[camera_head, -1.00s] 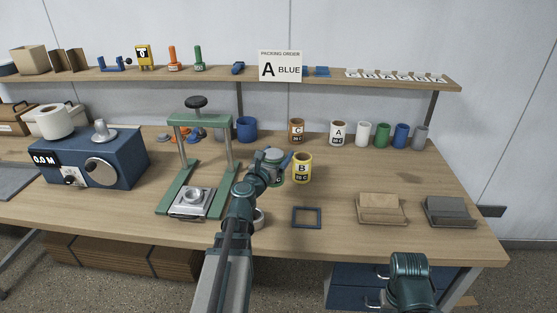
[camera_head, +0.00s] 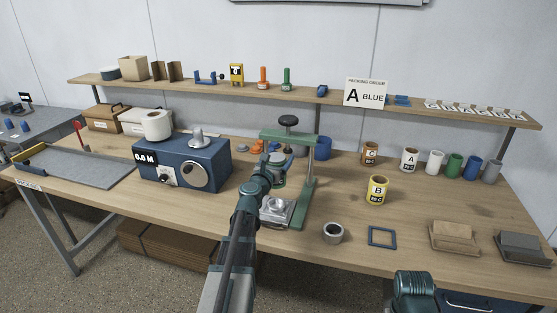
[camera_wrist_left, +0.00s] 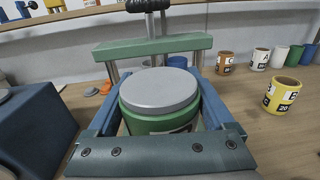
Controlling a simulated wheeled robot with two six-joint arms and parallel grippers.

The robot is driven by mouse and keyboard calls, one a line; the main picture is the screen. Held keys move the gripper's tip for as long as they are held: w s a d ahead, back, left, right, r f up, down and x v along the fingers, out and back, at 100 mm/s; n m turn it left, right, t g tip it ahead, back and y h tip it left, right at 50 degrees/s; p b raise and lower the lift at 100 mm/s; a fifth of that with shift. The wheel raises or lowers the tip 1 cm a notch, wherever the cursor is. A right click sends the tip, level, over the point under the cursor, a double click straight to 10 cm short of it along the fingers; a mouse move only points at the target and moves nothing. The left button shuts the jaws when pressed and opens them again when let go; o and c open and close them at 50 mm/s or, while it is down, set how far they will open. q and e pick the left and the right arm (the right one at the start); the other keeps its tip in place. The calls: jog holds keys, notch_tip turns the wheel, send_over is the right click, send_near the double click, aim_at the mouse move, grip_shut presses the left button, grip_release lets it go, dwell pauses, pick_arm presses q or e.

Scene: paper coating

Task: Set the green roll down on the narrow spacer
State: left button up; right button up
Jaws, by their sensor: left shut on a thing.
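The green roll (camera_head: 280,181) is a short green cylinder with a grey round top and a pale label patch. In the left wrist view the green roll (camera_wrist_left: 160,103) sits upright between the two blue fingers. My left gripper (camera_head: 275,168) is shut on it, and it also shows in the left wrist view (camera_wrist_left: 163,97). In the head view it is in front of the green press frame (camera_head: 312,165), close to its left side. I cannot tell which thing is the narrow spacer. My right gripper is out of view; only part of that arm shows at the bottom.
A blue machine (camera_head: 182,162) with a white roll stands left of the press. A grey ring (camera_head: 333,232) and a blue square frame (camera_head: 382,237) lie to its right. A yellow cup B (camera_head: 377,190) and several other cups stand behind. The front right tabletop is partly clear.

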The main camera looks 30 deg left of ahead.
pick_arm(q)
jog(key=shift+f, duration=0.1)
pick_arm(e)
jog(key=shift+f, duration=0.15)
pick_arm(q)
notch_tip(320, 180, down, 8)
jog(key=b, duration=0.8)
jog(key=shift+f, duration=0.2)
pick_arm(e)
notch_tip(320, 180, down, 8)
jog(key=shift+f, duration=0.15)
pick_arm(q)
jog(key=shift+b, duration=0.35)
jog(key=o, duration=1.2)
jog(key=shift+o, duration=0.2)
jog(key=shift+s+d, duration=0.1)
